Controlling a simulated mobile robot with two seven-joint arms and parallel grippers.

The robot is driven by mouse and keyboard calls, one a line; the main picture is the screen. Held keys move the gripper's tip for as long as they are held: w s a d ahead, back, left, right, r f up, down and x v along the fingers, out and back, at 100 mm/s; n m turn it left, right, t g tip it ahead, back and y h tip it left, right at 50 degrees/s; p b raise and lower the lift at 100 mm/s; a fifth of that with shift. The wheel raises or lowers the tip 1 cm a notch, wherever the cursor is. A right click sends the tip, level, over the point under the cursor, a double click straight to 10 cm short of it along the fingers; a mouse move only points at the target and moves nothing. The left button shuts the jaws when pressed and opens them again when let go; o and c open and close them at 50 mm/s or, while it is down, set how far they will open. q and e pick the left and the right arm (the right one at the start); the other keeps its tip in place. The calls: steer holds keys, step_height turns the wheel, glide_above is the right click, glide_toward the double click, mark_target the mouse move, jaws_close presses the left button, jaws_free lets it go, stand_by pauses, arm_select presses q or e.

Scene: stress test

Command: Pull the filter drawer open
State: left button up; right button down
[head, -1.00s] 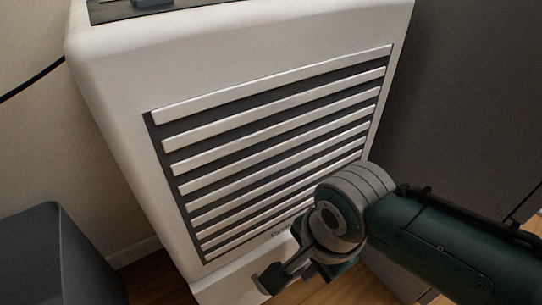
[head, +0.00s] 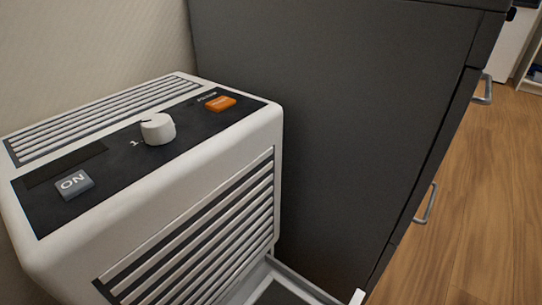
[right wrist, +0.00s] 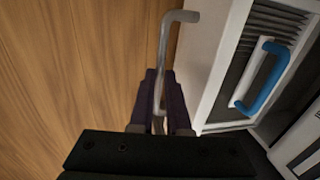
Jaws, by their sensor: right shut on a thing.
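The white machine (head: 235,150) stands at the left in the head view. Its filter drawer (head: 300,283) shows at the bottom edge, standing out from the slatted front; most of it is cut off. In the right wrist view the drawer's white front wall (right wrist: 207,75) is beside my gripper, and the drawer is open at the top. A ribbed filter with a blue and white handle (right wrist: 268,82) lies inside. My right gripper (right wrist: 163,98) is shut on the grey drawer handle (right wrist: 167,50), its dark fingers on either side of the bar. My left gripper is in no view.
A dark grey cabinet (head: 330,110) with metal handles (head: 426,203) stands close on the right of the machine. The top panel carries a knob (head: 158,128), an orange button (head: 220,103) and an ON button (head: 74,184). Wooden floor (head: 480,200) is clear at right.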

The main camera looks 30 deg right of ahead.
steer(key=shift+s+d, duration=0.1)
steer(key=shift+s, duration=0.25)
steer(key=c, duration=0.9)
jaws_free()
steer(key=r+p, duration=0.3)
steer(key=s+r+p, duration=0.1)
steer(key=r+p, duration=0.5)
steer(key=shift+s+d+r, duration=0.3)
steer(key=shift+s+r, duration=0.05)
